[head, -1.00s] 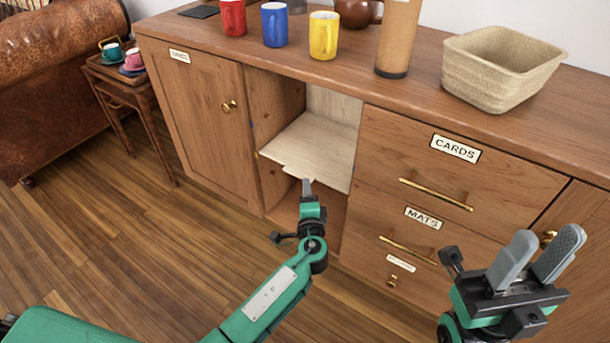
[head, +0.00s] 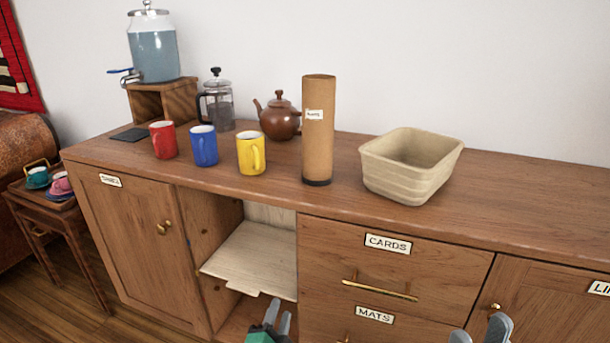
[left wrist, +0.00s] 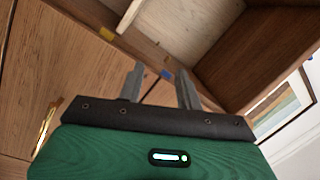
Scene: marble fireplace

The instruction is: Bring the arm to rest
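My left gripper (head: 277,318) is at the bottom of the head view, in front of the open middle compartment (head: 212,241) of the wooden sideboard (head: 160,258). In the left wrist view its two fingers (left wrist: 160,88) stand apart with nothing between them. My right gripper (head: 481,331) is at the bottom right edge of the head view, in front of the drawers. Its fingertips show with a gap and nothing between them. The rest of it is cut off.
A pale shelf board (head: 255,262) juts from the compartment. Drawer handles (head: 380,290) stick out.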

